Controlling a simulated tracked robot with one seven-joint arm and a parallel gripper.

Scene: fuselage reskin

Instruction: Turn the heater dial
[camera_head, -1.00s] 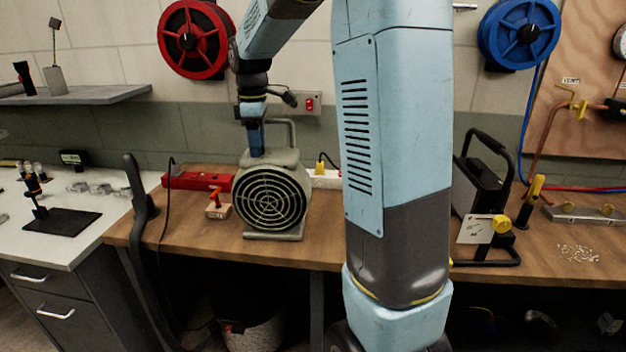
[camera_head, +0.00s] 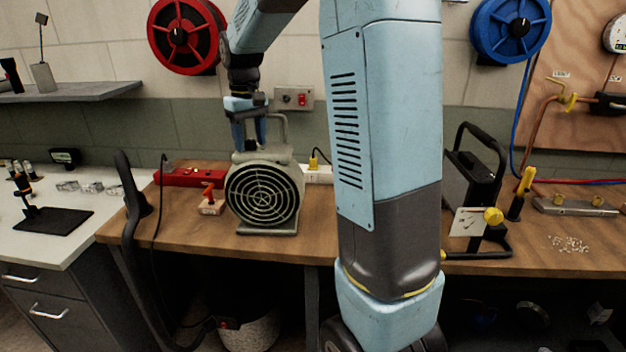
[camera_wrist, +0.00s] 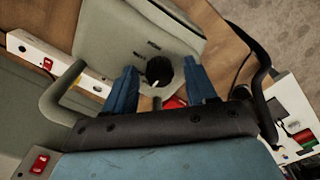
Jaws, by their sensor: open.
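The heater (camera_head: 262,193) is a grey-green box with a round grille and a carry handle, standing on the wooden bench in the head view. Its dial (camera_wrist: 162,72) is a round black knob with a white mark on the heater's top panel (camera_wrist: 112,32), with small lettering beside it. My gripper (camera_head: 249,147) points down over the heater's top. In the wrist view my gripper (camera_wrist: 160,66) is open, with one blue finger on each side of the dial. I cannot tell whether the fingers touch it. The dial is not visible in the head view.
The heater's handle (camera_wrist: 60,92) rises close to my gripper. A small block with a red lever (camera_head: 211,203), a red bar (camera_head: 180,177) and a white power strip (camera_head: 318,174) are near the heater.

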